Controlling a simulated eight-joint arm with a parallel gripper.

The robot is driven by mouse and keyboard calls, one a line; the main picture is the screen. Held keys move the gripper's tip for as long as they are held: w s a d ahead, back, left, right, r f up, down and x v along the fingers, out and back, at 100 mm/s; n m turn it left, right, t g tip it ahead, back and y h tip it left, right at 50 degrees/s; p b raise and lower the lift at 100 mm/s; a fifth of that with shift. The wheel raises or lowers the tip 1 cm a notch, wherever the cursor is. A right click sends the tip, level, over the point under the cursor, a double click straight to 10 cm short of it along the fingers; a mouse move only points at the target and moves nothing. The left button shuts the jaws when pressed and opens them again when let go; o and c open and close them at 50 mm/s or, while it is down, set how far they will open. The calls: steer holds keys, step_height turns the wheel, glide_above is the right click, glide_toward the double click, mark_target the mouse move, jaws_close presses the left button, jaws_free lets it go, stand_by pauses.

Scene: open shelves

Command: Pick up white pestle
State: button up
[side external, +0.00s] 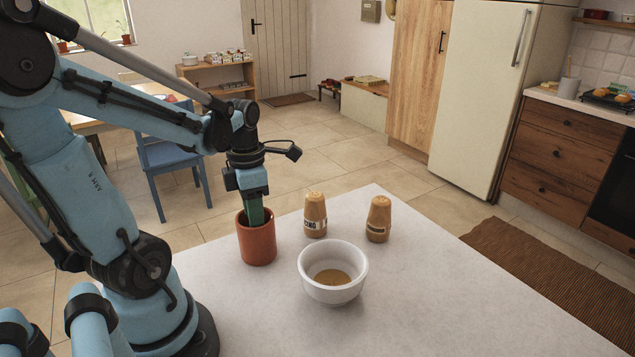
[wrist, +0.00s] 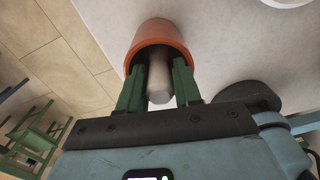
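The white pestle (wrist: 158,78) stands inside a terracotta pot, its end pointing toward the wrist camera. In the side view the pestle is hidden by the pot and my fingers. My gripper (wrist: 160,72) has its two green fingers pointing down into the pot's mouth, one on each side of the pestle. The fingers look apart, with narrow gaps beside the pestle. In the side view my gripper (side external: 256,218) is at the pot's opening. The terracotta pot (side external: 257,244) stands upright on the pale counter; it also shows in the wrist view (wrist: 158,36).
A white bowl (side external: 333,286) with something brown inside stands right of the pot. Two wooden shakers, one (side external: 315,215) behind the bowl and one (side external: 378,219) farther right, stand nearby. The counter (side external: 440,300) is clear to the right and front.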

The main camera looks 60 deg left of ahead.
steer(key=shift+f, duration=0.15)
steer(key=shift+c, duration=0.4)
jaws_close()
